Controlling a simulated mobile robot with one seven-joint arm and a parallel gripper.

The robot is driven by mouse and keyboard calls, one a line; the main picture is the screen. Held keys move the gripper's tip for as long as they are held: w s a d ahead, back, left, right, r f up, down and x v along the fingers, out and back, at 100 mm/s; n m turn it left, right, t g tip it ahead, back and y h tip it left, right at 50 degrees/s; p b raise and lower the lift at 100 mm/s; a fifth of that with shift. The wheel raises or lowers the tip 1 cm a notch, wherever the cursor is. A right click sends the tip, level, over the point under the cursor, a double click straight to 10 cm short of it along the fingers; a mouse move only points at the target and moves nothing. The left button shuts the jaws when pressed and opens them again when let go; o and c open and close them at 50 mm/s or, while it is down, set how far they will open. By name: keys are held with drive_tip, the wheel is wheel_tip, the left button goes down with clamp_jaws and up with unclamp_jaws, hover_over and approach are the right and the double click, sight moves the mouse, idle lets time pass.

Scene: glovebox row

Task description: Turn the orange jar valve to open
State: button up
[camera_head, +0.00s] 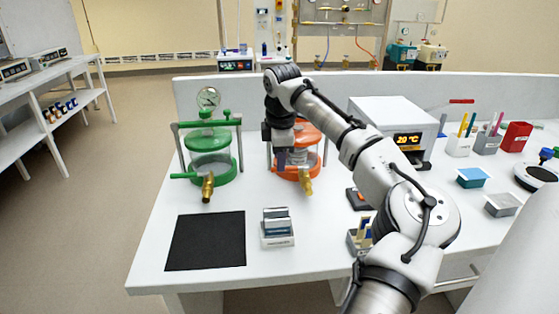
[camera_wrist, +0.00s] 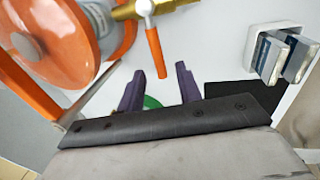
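The orange jar (camera_head: 311,133) stands on the white bench, partly hidden behind my arm. Its brass valve (camera_head: 306,187) points toward the front of the bench. In the wrist view the orange jar (camera_wrist: 62,40) fills the upper left, and the brass valve (camera_wrist: 128,10) carries an orange lever handle (camera_wrist: 155,48). My gripper (camera_head: 281,160) is at the jar's left front. In the wrist view my gripper (camera_wrist: 160,71) has its two purple fingers apart with nothing held. The handle's free end appears between the fingertips in the picture; its depth relative to them is unclear.
A green jar (camera_head: 210,145) with a gauge stands left of the orange jar. A black mat (camera_head: 207,241) and a small holder (camera_head: 277,236) with slabs lie in front. A white device (camera_head: 395,120) with a display stands to the right.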

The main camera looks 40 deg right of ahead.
drive_tip(key=shift+w+d+f, duration=0.1)
drive_tip(key=shift+w+f, duration=0.1)
drive_tip(key=shift+f, duration=0.95)
clamp_jaws()
